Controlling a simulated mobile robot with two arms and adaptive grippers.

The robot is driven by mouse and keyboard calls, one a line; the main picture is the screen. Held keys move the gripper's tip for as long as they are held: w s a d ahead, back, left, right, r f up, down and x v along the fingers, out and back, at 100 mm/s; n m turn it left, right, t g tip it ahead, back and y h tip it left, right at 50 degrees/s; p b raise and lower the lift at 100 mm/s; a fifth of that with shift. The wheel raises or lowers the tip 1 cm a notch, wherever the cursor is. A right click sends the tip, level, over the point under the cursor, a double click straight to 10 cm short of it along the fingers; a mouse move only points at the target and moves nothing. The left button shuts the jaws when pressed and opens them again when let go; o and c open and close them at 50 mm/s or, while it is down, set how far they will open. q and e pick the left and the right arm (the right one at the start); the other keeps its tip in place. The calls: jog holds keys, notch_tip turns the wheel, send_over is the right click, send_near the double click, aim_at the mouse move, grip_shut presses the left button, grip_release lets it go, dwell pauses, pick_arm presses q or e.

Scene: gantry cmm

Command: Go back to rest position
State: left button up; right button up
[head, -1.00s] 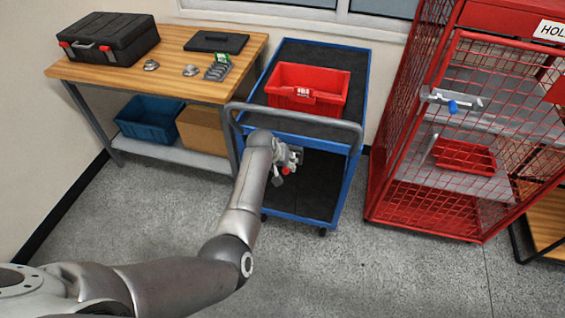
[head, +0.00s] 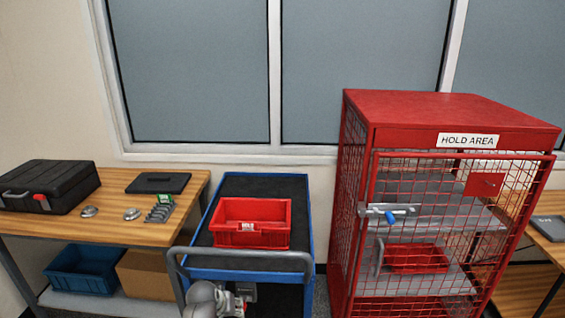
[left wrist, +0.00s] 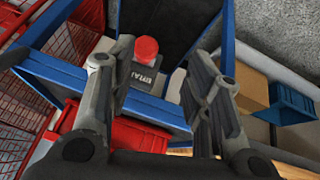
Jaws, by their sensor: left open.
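My left gripper (head: 243,300) is at the bottom edge of the head view, in front of the blue cart (head: 311,235) and below its grey handle. Most of that arm is out of the frame. In the left wrist view my left gripper (left wrist: 162,70) has its two fingers apart. A dark block with white lettering and a red round top (left wrist: 146,50) shows between and beyond the fingers; I cannot tell what it is or how far away. My right gripper is in neither view.
A red bin (head: 250,238) sits on the cart. Left is a wooden bench (head: 100,228) with a black case (head: 50,187) and small metal parts; a blue bin (head: 85,272) and cardboard box are below. Right is a red mesh cage (head: 455,108) marked HOLD AREA.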

pick_arm(q)
jog(key=s+a+f+y, duration=0.1)
jog(key=s+a+f, duration=0.1)
jog(key=s+a, duration=0.6)
jog(key=s+d+r+m+g, duration=0.1)
jog(key=s+d+r, duration=0.15)
jog(key=s, duration=0.75)
jog(key=s+d+r+m, duration=0.15)
jog(key=s+r, duration=0.25)
jog(key=s, duration=0.7)
jog(key=s+d+r+m+g, duration=0.1)
jog(key=s+d+r+m, duration=0.15)
jog(key=s, duration=0.75)
notch_tip(320, 180, down, 29)
jog(key=s+g+b, duration=0.1)
jog(key=b, duration=0.1)
jog(key=s+a+f+b, duration=0.1)
jog(key=s+a+f, duration=0.1)
jog(key=s+f, duration=0.6)
jog(key=s+a+f+g+b, duration=0.1)
jog(key=s+f, duration=0.8)
jog(key=shift+a+f+n+g, duration=0.3)
jog(key=shift+a+f, duration=0.05)
jog(key=shift+a, duration=0.05)
